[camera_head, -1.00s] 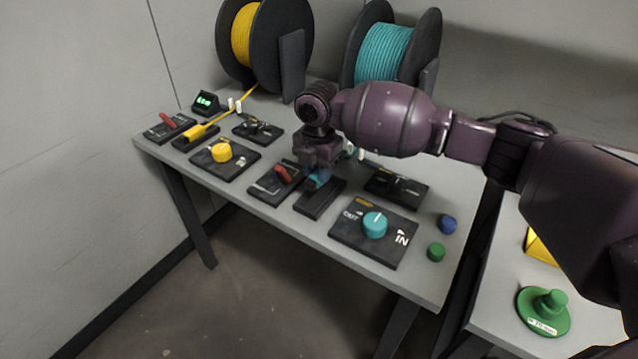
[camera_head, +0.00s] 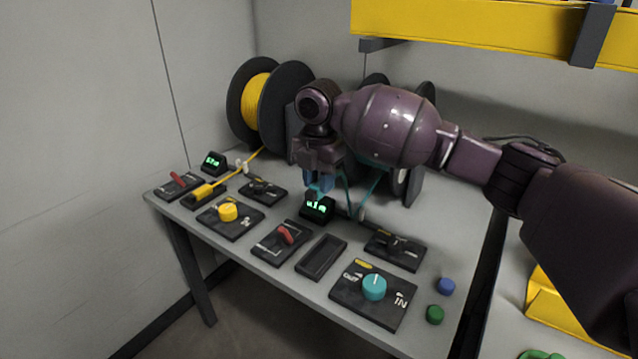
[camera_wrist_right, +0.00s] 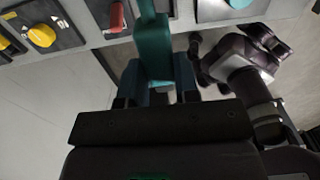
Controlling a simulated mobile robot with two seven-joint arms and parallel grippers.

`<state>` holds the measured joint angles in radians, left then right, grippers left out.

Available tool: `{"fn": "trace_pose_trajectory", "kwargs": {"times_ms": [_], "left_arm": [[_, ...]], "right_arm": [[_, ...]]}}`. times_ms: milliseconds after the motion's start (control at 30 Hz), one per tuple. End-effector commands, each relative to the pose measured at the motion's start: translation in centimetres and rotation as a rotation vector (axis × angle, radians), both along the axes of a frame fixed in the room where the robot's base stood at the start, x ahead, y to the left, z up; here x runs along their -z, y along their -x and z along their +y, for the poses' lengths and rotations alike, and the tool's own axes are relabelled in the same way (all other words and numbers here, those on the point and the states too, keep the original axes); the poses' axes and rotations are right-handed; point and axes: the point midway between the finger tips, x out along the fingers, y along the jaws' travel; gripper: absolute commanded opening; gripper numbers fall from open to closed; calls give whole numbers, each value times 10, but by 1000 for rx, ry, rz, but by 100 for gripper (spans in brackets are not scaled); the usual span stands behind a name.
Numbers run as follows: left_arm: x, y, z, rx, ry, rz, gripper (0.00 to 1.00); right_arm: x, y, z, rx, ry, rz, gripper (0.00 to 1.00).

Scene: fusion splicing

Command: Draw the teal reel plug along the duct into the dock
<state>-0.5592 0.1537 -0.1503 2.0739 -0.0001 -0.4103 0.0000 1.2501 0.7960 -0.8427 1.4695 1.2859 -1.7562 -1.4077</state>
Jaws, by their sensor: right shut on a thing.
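My right gripper (camera_head: 318,188) is shut on the teal reel plug (camera_wrist_right: 153,50), which stands up between its fingers in the right wrist view. In the head view the gripper hides most of the plug and sits behind and above the dark slotted dock (camera_head: 321,257), apart from it. The dock's slot is empty. A teal cord (camera_head: 369,192) runs from near the gripper down past a small pale guide (camera_head: 362,213) and up towards the teal reel (camera_head: 417,182), mostly hidden by my arm. My left gripper cannot be made out.
A display (camera_head: 318,207) with green digits stands just under the gripper. A red lever (camera_head: 286,234), a black-knob panel (camera_head: 395,250) and a teal OUT/IN knob (camera_head: 375,287) surround the dock. Blue (camera_head: 446,286) and green (camera_head: 435,314) buttons are at right. A yellow plug (camera_head: 203,191) sits left.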

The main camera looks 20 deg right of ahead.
Motion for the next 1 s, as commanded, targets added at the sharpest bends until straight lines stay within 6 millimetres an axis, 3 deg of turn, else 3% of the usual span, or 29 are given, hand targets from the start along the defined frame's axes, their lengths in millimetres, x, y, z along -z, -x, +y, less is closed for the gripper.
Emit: {"fn": "trace_pose_trajectory", "kwargs": {"times_ms": [67,100,233,467,1000], "left_arm": [[0,0,0,0,0,-1,43],[0,0,0,0,0,-1,43],[-1,0,0,0,0,-2,43],[1,0,-1,-2,2,0,43],[15,5,-2,-7,8,21,43]], "right_arm": [[0,0,0,0,-1,-1,2],[0,0,0,0,-1,-1,28],[0,0,0,0,-1,-1,10],[10,0,0,0,-1,2,10],[75,0,0,0,-1,3,10]]}}
